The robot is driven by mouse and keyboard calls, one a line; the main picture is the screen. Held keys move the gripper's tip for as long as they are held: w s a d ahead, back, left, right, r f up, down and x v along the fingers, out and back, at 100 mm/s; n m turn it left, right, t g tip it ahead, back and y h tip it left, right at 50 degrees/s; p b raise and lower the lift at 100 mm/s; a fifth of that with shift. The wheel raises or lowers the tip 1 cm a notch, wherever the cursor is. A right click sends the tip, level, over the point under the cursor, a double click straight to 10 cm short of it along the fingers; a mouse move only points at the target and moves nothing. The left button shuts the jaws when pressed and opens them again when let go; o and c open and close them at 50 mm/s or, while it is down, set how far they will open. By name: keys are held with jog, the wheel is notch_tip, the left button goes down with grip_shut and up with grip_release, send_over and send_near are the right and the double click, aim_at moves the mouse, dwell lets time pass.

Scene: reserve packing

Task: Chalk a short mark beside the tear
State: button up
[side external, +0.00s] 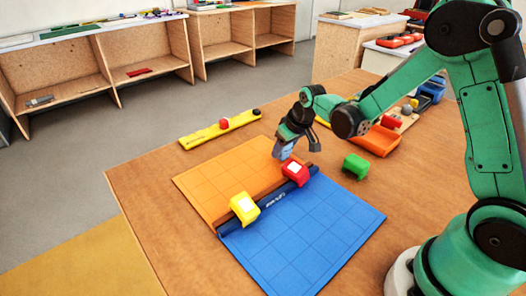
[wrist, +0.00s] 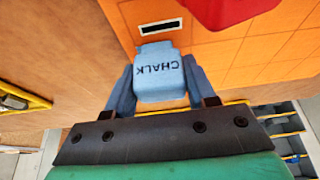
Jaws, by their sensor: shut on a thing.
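My gripper (wrist: 160,88) is shut on a light blue block marked CHALK (wrist: 160,68). In the side external view, my gripper (side external: 287,146) holds the chalk (side external: 282,152) low over the right part of the orange gridded mat (side external: 215,175). In the wrist view, a short dark slot with a pale outline, apparently the tear (wrist: 161,28), lies on the orange mat (wrist: 235,55), just beyond the chalk's far end. I cannot tell whether the chalk touches the mat. The tear is not discernible in the side external view.
A blue gridded mat (side external: 310,230) adjoins the orange one, with a dark blue strip (side external: 272,200) along the seam. A red block (side external: 295,172) and a yellow block (side external: 244,208) sit on it. A green block (side external: 356,166) and an orange tray (side external: 375,140) stand right.

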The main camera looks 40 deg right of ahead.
jog(key=shift+a, duration=0.1)
jog(key=shift+a+f, duration=0.1)
jog(key=shift+a, duration=0.85)
jog(key=shift+a, duration=0.1)
jog(key=shift+a, duration=0.55)
notch_tip(320, 180, up, 9)
dwell(0.3)
